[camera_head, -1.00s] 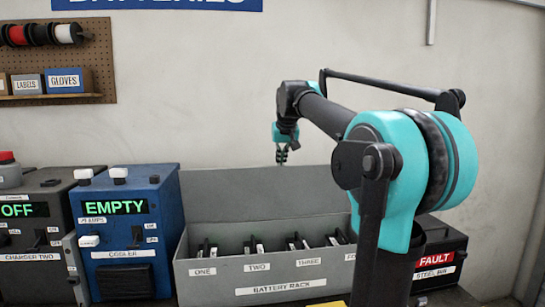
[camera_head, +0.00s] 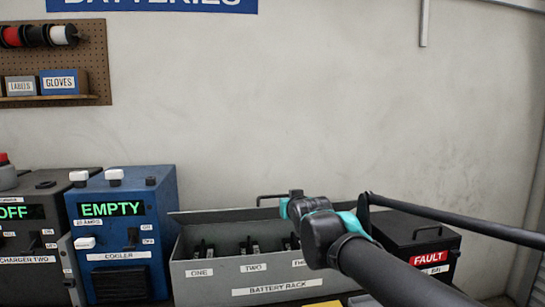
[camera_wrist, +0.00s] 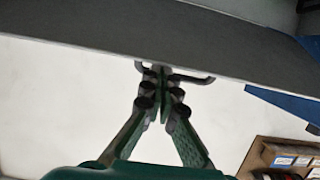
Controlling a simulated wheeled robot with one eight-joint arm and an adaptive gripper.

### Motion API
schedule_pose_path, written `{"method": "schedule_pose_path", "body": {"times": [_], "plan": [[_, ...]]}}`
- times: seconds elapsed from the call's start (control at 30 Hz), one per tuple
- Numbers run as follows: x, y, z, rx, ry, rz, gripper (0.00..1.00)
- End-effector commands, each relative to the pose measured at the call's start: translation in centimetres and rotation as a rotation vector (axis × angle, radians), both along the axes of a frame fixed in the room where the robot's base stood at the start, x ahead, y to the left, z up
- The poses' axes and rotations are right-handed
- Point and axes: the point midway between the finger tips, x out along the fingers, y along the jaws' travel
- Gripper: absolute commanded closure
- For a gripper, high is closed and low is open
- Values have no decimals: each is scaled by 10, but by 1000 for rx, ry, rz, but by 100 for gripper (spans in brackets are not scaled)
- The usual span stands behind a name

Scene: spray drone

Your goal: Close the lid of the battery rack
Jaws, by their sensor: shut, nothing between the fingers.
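A thin dark handle (camera_head: 275,197) rises from the lid's edge. My gripper is hidden behind my wrist in the head view. In the wrist view, my gripper (camera_wrist: 163,72) is shut and empty, its fingertips at the dark handle (camera_wrist: 200,80) along the grey lid (camera_wrist: 150,40). I cannot tell whether they touch.
A blue cooler (camera_head: 125,240) reading EMPTY stands just left of the rack, with a dark charger (camera_head: 35,235) beyond it. A black steel bin (camera_head: 410,232) with a FAULT label stands to the right, partly behind my arm.

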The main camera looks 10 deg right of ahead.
Motion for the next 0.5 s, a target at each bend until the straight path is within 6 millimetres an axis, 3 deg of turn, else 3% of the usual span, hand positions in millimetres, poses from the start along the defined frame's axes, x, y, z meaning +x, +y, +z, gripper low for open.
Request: {"method": "schedule_pose_path", "body": {"times": [0.2,0.5], "plan": [[-27,0,-44,0,9,0,100],[-43,0,-91,0,10,0,100]]}}
